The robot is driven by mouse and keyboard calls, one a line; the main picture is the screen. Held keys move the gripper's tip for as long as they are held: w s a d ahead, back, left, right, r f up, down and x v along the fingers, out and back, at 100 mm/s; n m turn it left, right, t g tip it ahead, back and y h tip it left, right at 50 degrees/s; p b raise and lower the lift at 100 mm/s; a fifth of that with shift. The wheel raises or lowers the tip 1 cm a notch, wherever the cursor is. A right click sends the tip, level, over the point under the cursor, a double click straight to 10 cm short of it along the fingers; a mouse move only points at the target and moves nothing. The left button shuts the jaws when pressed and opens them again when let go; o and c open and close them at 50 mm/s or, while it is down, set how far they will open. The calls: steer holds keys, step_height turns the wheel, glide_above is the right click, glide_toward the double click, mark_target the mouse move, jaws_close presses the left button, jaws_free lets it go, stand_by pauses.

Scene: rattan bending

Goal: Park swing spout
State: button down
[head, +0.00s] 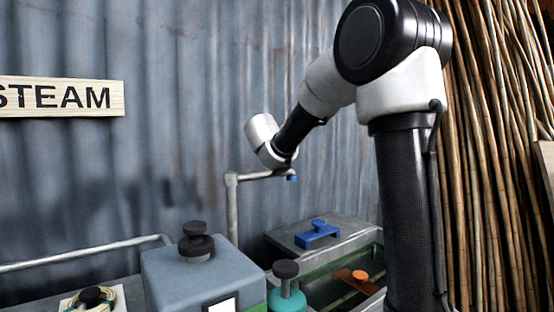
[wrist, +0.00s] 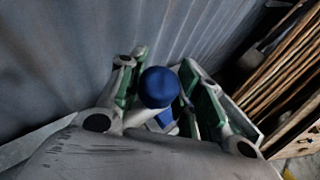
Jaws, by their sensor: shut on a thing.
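The swing spout is a grey pipe (head: 232,205) that rises upright by the corrugated wall, with a horizontal arm reaching right to a small blue end (head: 292,178). In the wrist view a round blue knob (wrist: 158,86) sits between the fingers of my gripper (wrist: 160,98). My gripper is shut on this part of the spout. In the head view my wrist is just above the spout arm, and the fingers are too small and hidden to make out.
A metal trough with a grey lid and blue handle (head: 318,234) lies below right of the spout. An orange knob (head: 360,276) is in it. A blue-grey box (head: 185,270) and a teal black-knobbed thing (head: 287,296) stand in front. Rattan poles (head: 490,150) lean at right.

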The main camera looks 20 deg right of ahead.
steer(key=shift+r, duration=0.1)
steer(key=c, duration=1)
jaws_free()
steer(key=shift+w+a, duration=0.1)
steer(key=shift+w, duration=0.05)
steer(key=v, duration=1.2)
